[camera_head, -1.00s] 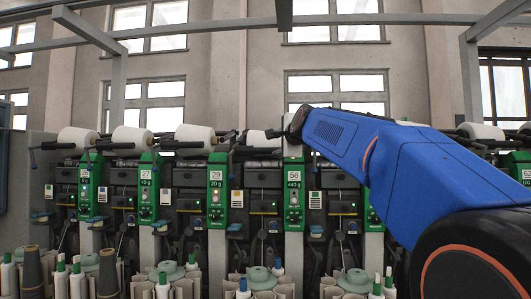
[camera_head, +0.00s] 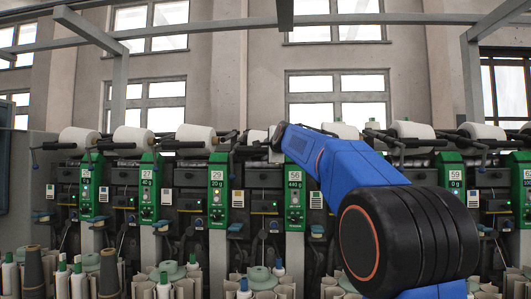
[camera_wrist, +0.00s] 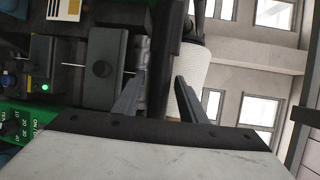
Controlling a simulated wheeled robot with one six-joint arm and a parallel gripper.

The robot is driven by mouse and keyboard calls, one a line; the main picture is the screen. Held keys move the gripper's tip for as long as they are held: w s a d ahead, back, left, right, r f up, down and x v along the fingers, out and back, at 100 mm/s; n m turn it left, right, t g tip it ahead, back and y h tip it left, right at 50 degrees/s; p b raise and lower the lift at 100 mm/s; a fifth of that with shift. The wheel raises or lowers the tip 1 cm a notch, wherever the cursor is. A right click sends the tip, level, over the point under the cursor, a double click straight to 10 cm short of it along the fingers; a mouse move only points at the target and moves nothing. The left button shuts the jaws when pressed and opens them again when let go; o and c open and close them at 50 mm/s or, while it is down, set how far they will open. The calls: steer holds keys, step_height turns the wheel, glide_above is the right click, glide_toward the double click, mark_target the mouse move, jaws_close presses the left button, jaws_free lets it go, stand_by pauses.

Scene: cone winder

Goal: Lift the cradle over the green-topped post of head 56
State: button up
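The post of head 56 (camera_head: 294,205) has a green front with a "56" label and stands near the middle of the head view. Its upper right is partly covered by my blue arm. A dark bar (camera_wrist: 167,45), which looks like part of a cradle, runs down the wrist view beside a white cone (camera_wrist: 194,66). My gripper (camera_wrist: 162,75) has its two grey fingers apart, one on each side of this bar; whether they touch it I cannot tell. In the head view, my gripper is hidden behind the end of my arm, by the top of the post.
Neighbouring green posts, such as head 29 (camera_head: 217,195) and head 27 (camera_head: 147,190), stand in a row to the left. White cones (camera_head: 195,136) and dark cradle arms sit along the top. Spools stand below. The space above the row is open up to an overhead beam.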

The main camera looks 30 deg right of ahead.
steer(key=shift+w, duration=0.3)
steer(key=shift+c, duration=0.7)
jaws_close()
step_height(320, 180, up, 11)
steer(key=s+a, duration=0.1)
steer(key=shift+s, duration=0.3)
steer(key=shift+f, duration=0.1)
steer(key=shift+o, duration=0.7)
jaws_free()
steer(key=v, duration=1.7)
steer(key=shift+s, duration=0.2)
steer(key=shift+a, duration=0.1)
